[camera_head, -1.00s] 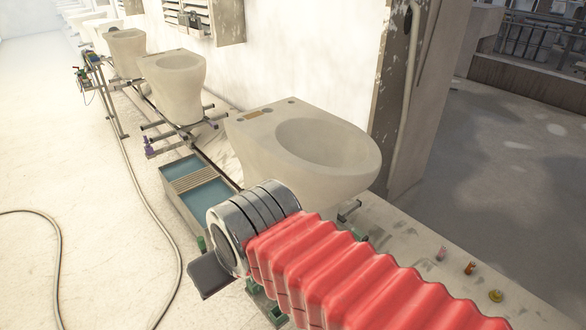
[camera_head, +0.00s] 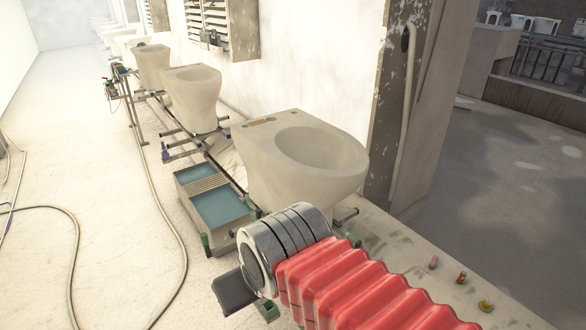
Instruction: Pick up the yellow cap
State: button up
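A small yellow piece, which looks like the yellow cap (camera_head: 485,306), lies on the pale ledge at the lower right, close to the red bellows sleeve of my arm. It is small, and its exact shape is hard to make out. My gripper (camera_head: 234,292) is at the lower left end of my arm, beyond the grey ringed wrist. Only a dark grey part of it shows, so its opening and anything between its fingers are hidden. It is well to the left of the yellow piece and apart from it.
A pink piece (camera_head: 433,262) and an orange-brown piece (camera_head: 461,277) lie on the ledge near the yellow one. An unglazed toilet bowl (camera_head: 300,155) stands behind my arm. A blue-filled tray (camera_head: 222,208) and a hose (camera_head: 165,215) are on the left. The right floor is open.

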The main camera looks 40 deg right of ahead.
aim_at(485, 305)
jog(key=z, duration=0.95)
jog(key=i, duration=1)
jog(key=k, duration=0.5)
jog(key=z, duration=0.45)
